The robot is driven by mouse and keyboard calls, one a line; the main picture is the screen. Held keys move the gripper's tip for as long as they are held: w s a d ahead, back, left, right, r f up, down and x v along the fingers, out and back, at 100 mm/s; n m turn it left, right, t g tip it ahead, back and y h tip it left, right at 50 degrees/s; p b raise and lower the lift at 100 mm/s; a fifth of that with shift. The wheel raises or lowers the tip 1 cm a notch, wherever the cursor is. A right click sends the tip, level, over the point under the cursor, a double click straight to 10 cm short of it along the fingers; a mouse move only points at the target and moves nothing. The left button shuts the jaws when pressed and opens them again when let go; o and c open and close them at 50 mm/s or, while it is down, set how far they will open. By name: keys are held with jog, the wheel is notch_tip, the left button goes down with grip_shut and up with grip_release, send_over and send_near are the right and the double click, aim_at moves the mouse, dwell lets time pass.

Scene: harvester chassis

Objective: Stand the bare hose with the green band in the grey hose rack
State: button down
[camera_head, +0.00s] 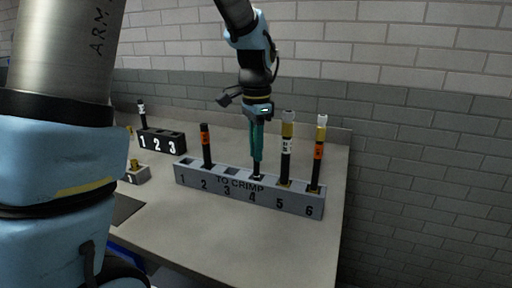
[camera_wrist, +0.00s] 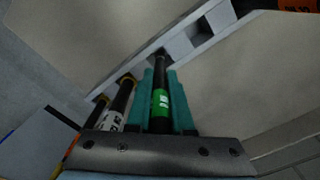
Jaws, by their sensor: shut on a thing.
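The bare black hose with the green band (camera_wrist: 161,100) is upright between the teal fingers of my gripper (camera_wrist: 164,92), which is shut on it. In the head view my gripper (camera_head: 257,150) is above slot 4 of the grey hose rack (camera_head: 268,207), marked "TO CRIMP". The hose's lower part (camera_head: 258,169) shows below the fingertips, and its lower end is at the slot 4 opening. How deep it sits is not clear. The green band is hidden in the head view by the fingers.
A hose with an orange band (camera_head: 206,146) stands in slot 2. Hoses with brass ends stand in slot 5 (camera_head: 286,150) and slot 6 (camera_head: 318,155). Slots 1 and 3 look empty. A black numbered rack (camera_head: 163,142) and a small grey block (camera_head: 136,176) are at the left.

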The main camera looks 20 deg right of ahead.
jog(key=shift+f+b, duration=0.85)
jog(key=shift+f, duration=0.7)
jog(key=c, duration=0.7)
grip_release()
jog(key=shift+r, duration=0.1)
notch_tip(320, 180, up, 11)
jog(key=shift+f+b, duration=0.15)
jog(key=shift+b, duration=0.6)
